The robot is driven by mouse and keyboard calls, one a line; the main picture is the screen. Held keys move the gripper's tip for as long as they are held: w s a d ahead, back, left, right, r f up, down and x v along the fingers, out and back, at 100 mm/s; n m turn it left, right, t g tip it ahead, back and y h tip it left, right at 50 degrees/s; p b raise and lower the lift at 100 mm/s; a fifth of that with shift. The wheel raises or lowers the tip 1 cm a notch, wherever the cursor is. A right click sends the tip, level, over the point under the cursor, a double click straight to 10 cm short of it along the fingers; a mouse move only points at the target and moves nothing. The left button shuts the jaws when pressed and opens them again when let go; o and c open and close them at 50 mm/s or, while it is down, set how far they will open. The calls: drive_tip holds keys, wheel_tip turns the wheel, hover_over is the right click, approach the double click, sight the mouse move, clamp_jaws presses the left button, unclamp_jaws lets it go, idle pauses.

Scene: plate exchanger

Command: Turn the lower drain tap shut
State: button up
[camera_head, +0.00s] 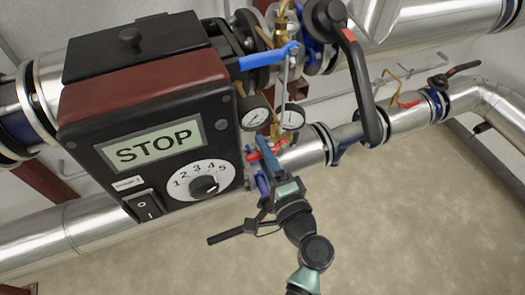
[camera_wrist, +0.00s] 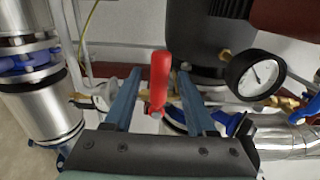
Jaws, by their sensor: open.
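A small tap with a red lever (camera_head: 262,154) sits under the pump, below two pressure gauges. In the wrist view the red lever (camera_wrist: 159,78) stands roughly upright between the two blue fingers, with a gap on either side. It looks like the drain tap, though its body is mostly hidden. My gripper (camera_head: 262,168) is open at the lever; in the wrist view its fingers (camera_wrist: 160,88) point away past it. Whether a finger touches the lever cannot be told.
The pump's control box (camera_head: 150,150) reading STOP hangs close at left. Gauges (camera_head: 254,112), a blue lever (camera_head: 270,57) and a long black handle (camera_head: 356,75) crowd the space above. Another red lever (camera_head: 410,104) is farther right. The floor below is clear.

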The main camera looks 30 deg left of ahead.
drive_tip(key=v, duration=1.2)
drive_tip(key=shift+s+d, duration=0.25)
